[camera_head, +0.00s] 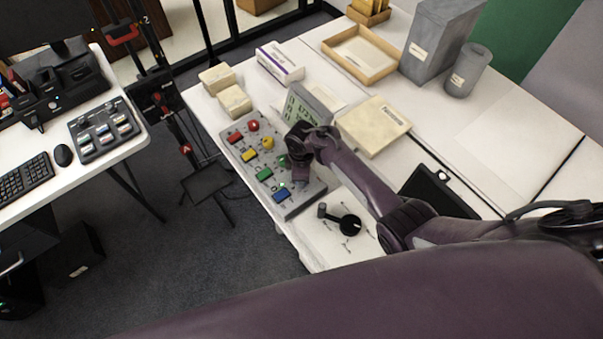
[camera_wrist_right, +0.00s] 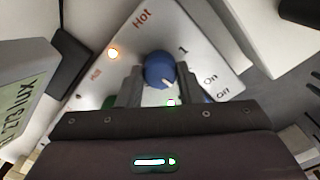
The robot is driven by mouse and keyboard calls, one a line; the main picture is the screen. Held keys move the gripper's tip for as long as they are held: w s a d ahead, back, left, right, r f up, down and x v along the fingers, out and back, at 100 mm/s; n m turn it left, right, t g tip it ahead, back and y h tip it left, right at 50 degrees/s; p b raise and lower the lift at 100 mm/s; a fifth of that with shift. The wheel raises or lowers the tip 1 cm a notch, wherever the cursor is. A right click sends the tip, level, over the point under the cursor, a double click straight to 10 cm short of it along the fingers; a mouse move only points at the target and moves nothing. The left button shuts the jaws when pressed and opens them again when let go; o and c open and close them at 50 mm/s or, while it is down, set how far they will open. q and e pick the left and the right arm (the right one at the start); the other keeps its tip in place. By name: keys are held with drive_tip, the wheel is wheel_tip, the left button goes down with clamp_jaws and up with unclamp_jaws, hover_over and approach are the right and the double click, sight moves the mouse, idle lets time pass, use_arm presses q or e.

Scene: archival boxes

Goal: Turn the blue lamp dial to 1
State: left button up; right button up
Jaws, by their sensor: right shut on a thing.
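The blue lamp dial (camera_wrist_right: 158,68) sits on the light grey control panel (camera_wrist_right: 200,32) in the right wrist view. Its white mark is at its lower right edge in that view; a printed "1" is to its upper right, and "On" and "Off" are further down right. My right gripper (camera_wrist_right: 159,84) has its two fingers on either side of the dial and is shut on it. In the head view the panel (camera_head: 238,150) lies on the white table, and my right gripper (camera_head: 298,166) covers the blue dial. My left gripper is not in view.
The panel also bears red, yellow, green and blue buttons, and red and yellow dials (camera_head: 268,142). A display (camera_head: 305,105) stands behind the panel, a cream box (camera_head: 373,125) to the right, a black lever (camera_head: 350,225) in front.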

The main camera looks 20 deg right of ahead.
drive_tip(key=n, duration=0.3)
drive_tip(key=shift+n, duration=0.4)
drive_tip(key=n, duration=0.3)
drive_tip(key=n+b, duration=0.1)
drive_tip(key=n, duration=0.3)
drive_tip(key=shift+w+b, duration=0.1)
drive_tip(key=shift+b, duration=0.3)
drive_tip(key=shift+n+b, duration=1)
drive_tip(key=shift+n, duration=1)
drive_tip(key=o, duration=1)
drive_tip(key=shift+c, duration=0.2)
drive_tip(key=shift+r, duration=0.15)
